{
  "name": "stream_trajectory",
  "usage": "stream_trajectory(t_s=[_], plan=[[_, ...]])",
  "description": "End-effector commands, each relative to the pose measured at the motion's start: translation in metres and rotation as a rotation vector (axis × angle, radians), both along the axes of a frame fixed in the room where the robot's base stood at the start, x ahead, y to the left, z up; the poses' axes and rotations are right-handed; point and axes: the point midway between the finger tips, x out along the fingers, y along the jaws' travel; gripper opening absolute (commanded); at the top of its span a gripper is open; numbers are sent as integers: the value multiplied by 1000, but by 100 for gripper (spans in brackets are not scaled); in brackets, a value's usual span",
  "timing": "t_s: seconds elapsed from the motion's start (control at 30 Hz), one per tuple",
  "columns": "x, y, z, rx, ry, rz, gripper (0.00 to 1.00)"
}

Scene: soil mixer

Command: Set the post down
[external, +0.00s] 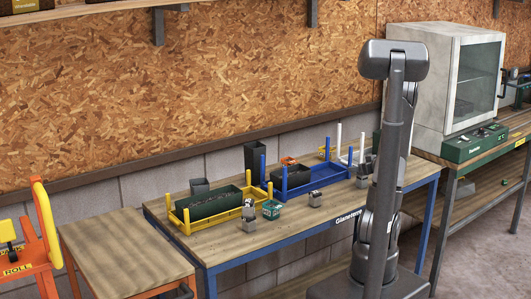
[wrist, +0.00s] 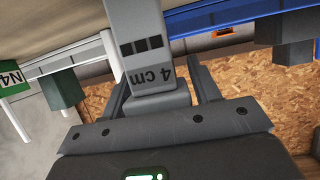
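The post's far end runs out of the top of the picture. In the external view my arm stands in front of the workbench's right part. My gripper is mostly hidden behind the arm there, and I cannot make out the held post clearly.
The wooden workbench (external: 270,238) carries a yellow rack (external: 182,226) with a dark planter, a blue rack (external: 318,181) and small grey blocks (external: 315,199). The bench's front left is clear. A white cabinet (external: 435,85) stands at right. A green "N4" label (wrist: 12,78) shows in the wrist view.

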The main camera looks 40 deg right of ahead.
Motion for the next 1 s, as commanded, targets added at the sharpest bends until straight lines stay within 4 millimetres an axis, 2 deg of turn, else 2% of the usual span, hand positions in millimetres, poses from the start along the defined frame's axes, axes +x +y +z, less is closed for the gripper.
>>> stream_trajectory(t_s=[0.07,0.43,0.77,1.0], plan=[[0,0,0,0,0,0,50],[0,0,0,0,0,0,20],[0,0,5,-1,-1,0,20],[0,0,31,-6,-3,1,20]])
